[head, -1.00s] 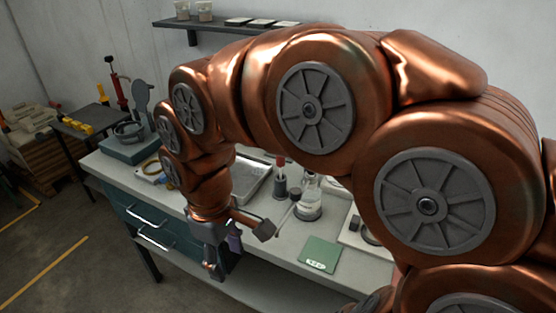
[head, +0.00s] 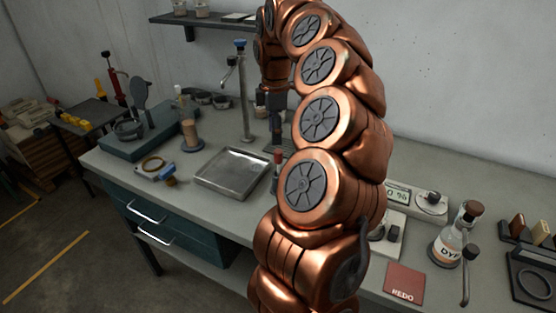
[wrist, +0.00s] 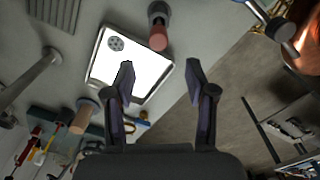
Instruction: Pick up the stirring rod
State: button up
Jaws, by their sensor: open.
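I cannot make out a stirring rod for certain in either view. A red-topped upright piece in a dark holder (head: 278,160) stands right of the metal tray (head: 205,180), partly behind my arm. What looks like the same piece shows in the wrist view as a pinkish cylinder (wrist: 158,38) in a dark base. My gripper (wrist: 160,75) is open and empty in the wrist view, its fingers above the bench's front edge, with the shiny tray (wrist: 98,70) beyond the left finger. In the head view, my gripper is mostly hidden behind my arm.
A tall metal stand (head: 246,95) rises behind the tray. A cylinder with brown contents (head: 189,130) stands to the left. On the right are a dye bottle (head: 448,245), a red "REDO" card (head: 404,282) and a dark rack (head: 530,270). A wall shelf (head: 215,20) hangs above.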

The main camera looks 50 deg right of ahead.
aim_at(279, 151)
jog(key=shift+d+f, duration=0.15)
jog(key=shift+d, duration=0.2)
jog(key=shift+s+f, duration=0.15)
jog(key=shift+f, duration=0.35)
jog(key=shift+f+p, duration=1.3)
jog(key=shift+f, duration=2.05)
jog(key=c, duration=1)
jog(key=shift+c, duration=0.2)
jog(key=shift+r, duration=0.1)
